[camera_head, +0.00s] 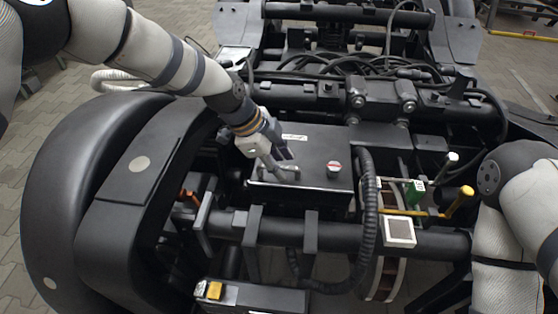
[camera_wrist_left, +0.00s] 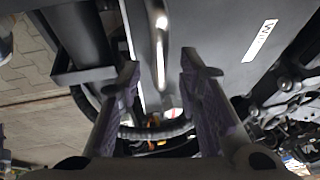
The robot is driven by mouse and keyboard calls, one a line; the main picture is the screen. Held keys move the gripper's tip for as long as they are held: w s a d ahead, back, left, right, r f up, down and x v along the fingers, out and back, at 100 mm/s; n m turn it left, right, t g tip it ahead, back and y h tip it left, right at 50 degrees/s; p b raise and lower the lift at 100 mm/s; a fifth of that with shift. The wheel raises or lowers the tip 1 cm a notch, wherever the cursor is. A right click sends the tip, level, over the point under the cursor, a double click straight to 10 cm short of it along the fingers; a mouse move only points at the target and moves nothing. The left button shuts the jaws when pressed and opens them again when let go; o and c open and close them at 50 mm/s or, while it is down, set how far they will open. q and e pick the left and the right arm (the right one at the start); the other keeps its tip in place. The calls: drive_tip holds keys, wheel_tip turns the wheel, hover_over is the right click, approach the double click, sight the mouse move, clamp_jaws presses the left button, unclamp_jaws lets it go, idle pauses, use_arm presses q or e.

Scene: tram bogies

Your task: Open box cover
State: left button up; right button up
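The box (camera_head: 315,165) is a dark grey case on the bogie frame, in the middle of the head view. My left gripper (camera_head: 283,172) is over the left front part of the cover. In the left wrist view, the two fingers of the left gripper (camera_wrist_left: 159,68) are apart. A shiny metal handle (camera_wrist_left: 160,45) on the cover (camera_wrist_left: 210,60) shows in the gap between them; contact cannot be told. My right gripper is out of view.
A ribbed black hose (camera_head: 370,215) runs close along the box's right side. A yellow lever (camera_head: 458,203) and a green part (camera_head: 415,190) stand to the right. A large black rounded housing (camera_head: 90,190) is at left. Cables (camera_head: 390,72) lie behind.

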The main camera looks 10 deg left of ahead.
use_arm(q)
drive_tip(key=shift+c, duration=0.2)
clamp_jaws()
drive_tip(key=shift+r, duration=0.1)
